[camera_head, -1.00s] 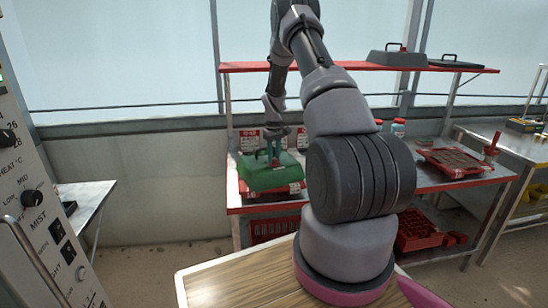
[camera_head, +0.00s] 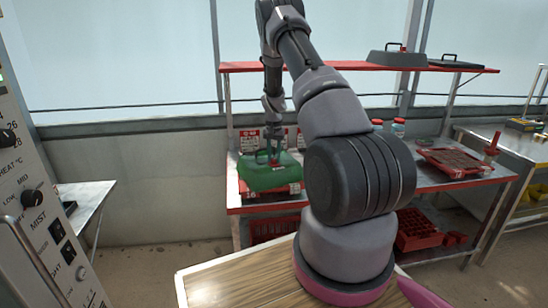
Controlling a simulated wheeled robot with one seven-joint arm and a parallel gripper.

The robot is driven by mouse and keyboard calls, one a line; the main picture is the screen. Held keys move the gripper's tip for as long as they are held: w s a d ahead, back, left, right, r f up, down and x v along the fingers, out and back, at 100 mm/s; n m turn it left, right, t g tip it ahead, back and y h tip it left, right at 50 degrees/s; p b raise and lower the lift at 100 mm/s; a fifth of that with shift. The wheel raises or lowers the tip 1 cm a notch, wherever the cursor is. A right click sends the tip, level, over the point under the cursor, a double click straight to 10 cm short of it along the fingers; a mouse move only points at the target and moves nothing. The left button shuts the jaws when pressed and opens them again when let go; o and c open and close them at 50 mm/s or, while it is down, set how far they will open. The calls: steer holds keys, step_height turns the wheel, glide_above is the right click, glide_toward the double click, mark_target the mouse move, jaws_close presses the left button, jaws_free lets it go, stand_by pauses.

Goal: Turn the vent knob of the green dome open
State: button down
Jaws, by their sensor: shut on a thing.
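The green dome (camera_head: 268,176) rests over a red tray (camera_head: 284,190) on the red-edged bench, left of my arm's base. My gripper (camera_head: 267,156) is at the top of the dome, upright and pointing down. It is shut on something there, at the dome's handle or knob. The fingers are small and dark, so the exact part held cannot be told. The vent knob itself is not clearly visible.
Grey and black lids (camera_head: 400,57) (camera_head: 455,63) sit on the upper shelf. A control panel (camera_head: 35,200) stands at far left. A red crate (camera_head: 417,232) is below.

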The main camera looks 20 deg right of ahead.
mark_target(274, 159)
steer(key=shift+m, duration=0.5)
steer(key=c, duration=0.6)
jaws_free()
step_height(274, 159, up, 11)
steer(key=shift+f, duration=0.1)
stand_by(0.3)
